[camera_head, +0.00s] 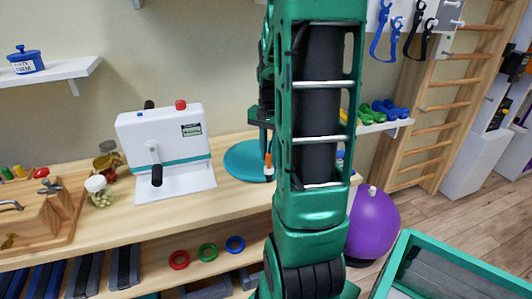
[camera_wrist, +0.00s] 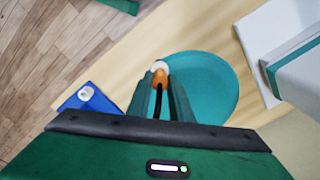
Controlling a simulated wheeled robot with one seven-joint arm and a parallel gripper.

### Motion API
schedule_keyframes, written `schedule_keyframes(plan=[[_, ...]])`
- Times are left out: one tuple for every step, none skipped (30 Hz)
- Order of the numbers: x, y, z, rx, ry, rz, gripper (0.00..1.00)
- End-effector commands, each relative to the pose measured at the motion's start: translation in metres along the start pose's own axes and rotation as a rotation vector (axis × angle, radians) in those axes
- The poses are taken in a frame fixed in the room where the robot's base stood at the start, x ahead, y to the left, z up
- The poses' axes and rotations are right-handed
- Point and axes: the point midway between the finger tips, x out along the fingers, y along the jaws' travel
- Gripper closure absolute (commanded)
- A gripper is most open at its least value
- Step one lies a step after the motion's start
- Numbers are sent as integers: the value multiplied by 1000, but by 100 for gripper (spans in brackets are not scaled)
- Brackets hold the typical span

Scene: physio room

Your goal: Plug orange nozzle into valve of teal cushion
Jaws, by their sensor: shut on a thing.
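The teal cushion (camera_head: 243,161) is a flat round disc lying on the wooden bench, partly behind my arm in the head view. It also shows in the wrist view (camera_wrist: 210,88). My gripper (camera_wrist: 161,88) is shut on the orange nozzle (camera_wrist: 160,77), which has a black hose or stem behind it. The nozzle also shows in the head view (camera_head: 268,160), pointing down at the cushion's right side. A white round piece (camera_wrist: 159,66) shows just past the orange tip at the cushion's edge. I cannot tell whether it is the valve, or whether the nozzle touches it.
A white machine with a black handle (camera_head: 163,140) stands left of the cushion. A blue item with a white round top (camera_wrist: 87,98) lies on the bench on the cushion's other side. Jars (camera_head: 99,190) stand farther left. A purple ball (camera_head: 373,225) is right of the bench.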

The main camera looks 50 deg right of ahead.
Motion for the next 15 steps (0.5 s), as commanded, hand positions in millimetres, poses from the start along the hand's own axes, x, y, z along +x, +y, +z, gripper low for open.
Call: schedule_keyframes(plan=[[1, 0, 0, 0, 0, 0, 100], [1, 0, 0, 0, 0, 0, 100], [2, 0, 0, 0, 0, 0, 100], [2, 0, 0, 0, 0, 0, 100], [2, 0, 0, 0, 0, 0, 100], [3, 0, 0, 0, 0, 0, 100], [3, 0, 0, 0, 0, 0, 100], [3, 0, 0, 0, 1, 0, 76], [3, 0, 0, 0, 1, 0, 66], [3, 0, 0, 0, 1, 0, 59], [3, 0, 0, 0, 1, 0, 59], [3, 0, 0, 0, 0, 0, 59], [3, 0, 0, 0, 0, 0, 59], [3, 0, 0, 0, 0, 0, 59], [3, 0, 0, 0, 0, 0, 59]])
